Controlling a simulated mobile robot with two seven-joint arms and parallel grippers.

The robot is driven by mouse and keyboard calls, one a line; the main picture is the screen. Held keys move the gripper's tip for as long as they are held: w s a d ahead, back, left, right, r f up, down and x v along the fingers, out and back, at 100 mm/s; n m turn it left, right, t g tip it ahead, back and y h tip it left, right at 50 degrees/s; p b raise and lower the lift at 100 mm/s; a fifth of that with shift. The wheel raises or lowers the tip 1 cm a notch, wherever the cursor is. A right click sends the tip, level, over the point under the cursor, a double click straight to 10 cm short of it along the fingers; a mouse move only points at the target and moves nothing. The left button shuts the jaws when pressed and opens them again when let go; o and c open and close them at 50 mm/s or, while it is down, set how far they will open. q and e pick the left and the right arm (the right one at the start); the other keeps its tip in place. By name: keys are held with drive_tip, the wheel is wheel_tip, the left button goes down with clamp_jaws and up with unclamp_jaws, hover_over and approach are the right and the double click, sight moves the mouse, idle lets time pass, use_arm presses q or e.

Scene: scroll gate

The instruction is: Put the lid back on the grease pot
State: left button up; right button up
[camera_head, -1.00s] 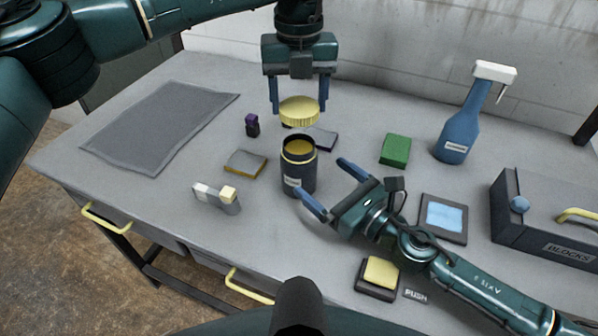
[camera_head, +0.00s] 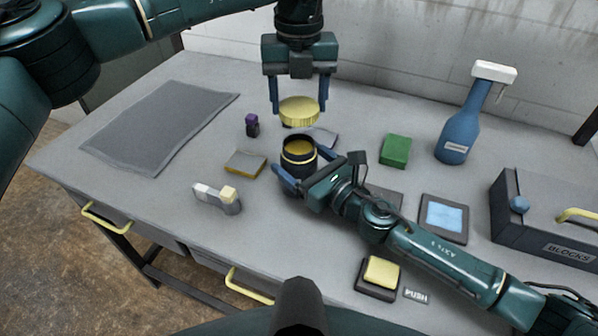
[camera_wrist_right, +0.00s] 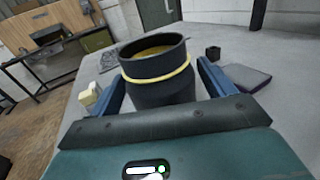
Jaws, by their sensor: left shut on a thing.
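The grease pot (camera_head: 299,158) is a dark, open cylinder with a yellow band and yellow grease inside, upright on the table. The yellow round lid (camera_head: 299,111) is held level between the fingers of my left gripper (camera_head: 299,106), above and just behind the pot in the head view. My right gripper (camera_head: 302,163) is open, with its blue fingers on either side of the pot. In the right wrist view the pot (camera_wrist_right: 160,85) stands between the two fingers (camera_wrist_right: 162,90), with no clear contact. The gripper hides the pot's lower front.
A green block (camera_head: 395,150), a blue spray bottle (camera_head: 460,130) and a blocks box (camera_head: 545,220) stand right. A grey mat (camera_head: 160,125) lies far left.

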drive_tip(key=c, duration=1.2)
use_arm(q)
hover_over(299, 147)
drive_tip(key=shift+f, duration=2.5)
drive_tip(key=shift+f, duration=0.9)
drive_tip(key=shift+f, duration=0.55)
